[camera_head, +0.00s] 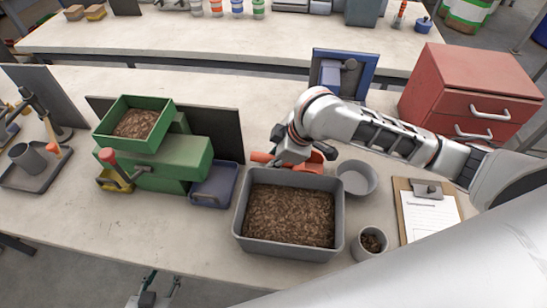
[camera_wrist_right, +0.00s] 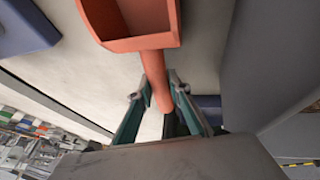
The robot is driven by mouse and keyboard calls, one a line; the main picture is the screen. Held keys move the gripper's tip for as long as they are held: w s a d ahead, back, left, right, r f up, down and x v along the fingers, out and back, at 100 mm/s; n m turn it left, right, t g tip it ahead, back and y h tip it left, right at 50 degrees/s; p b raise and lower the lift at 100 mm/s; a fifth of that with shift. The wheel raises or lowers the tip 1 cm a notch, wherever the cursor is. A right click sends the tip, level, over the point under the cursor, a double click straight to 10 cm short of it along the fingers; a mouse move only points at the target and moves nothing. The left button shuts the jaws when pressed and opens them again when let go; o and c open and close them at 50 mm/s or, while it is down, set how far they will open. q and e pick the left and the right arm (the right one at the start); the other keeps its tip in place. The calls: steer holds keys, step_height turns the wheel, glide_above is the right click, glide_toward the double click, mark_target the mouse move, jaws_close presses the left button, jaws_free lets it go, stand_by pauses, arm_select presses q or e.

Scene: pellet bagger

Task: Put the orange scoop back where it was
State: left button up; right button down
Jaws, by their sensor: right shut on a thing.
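The orange scoop (camera_head: 313,162) is behind the grey bin of brown pellets (camera_head: 238,215) in the head view. My right gripper (camera_head: 288,158) is shut on its handle. In the right wrist view, the scoop's handle (camera_wrist_right: 157,75) runs between the two fingers, and its box-shaped bowl points away from the gripper. The visible part of the bowl holds no pellets. I cannot tell whether the scoop touches the table. My left gripper (camera_head: 152,292) shows at the bottom edge of the head view, with its fingers apart and nothing between them, clear of the table.
A round grey bowl (camera_head: 357,178) stands close right of the scoop. A grey cup of pellets (camera_head: 370,243) and a clipboard (camera_head: 430,212) are farther right. The green bagger (camera_head: 165,160) with a blue tray (camera_head: 213,184) stands left. A red drawer cabinet (camera_head: 440,90) is at back right.

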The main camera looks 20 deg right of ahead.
steer(key=c, duration=1.9)
jaws_free()
steer(key=shift+f, duration=0.1)
steer(key=v, duration=1.2)
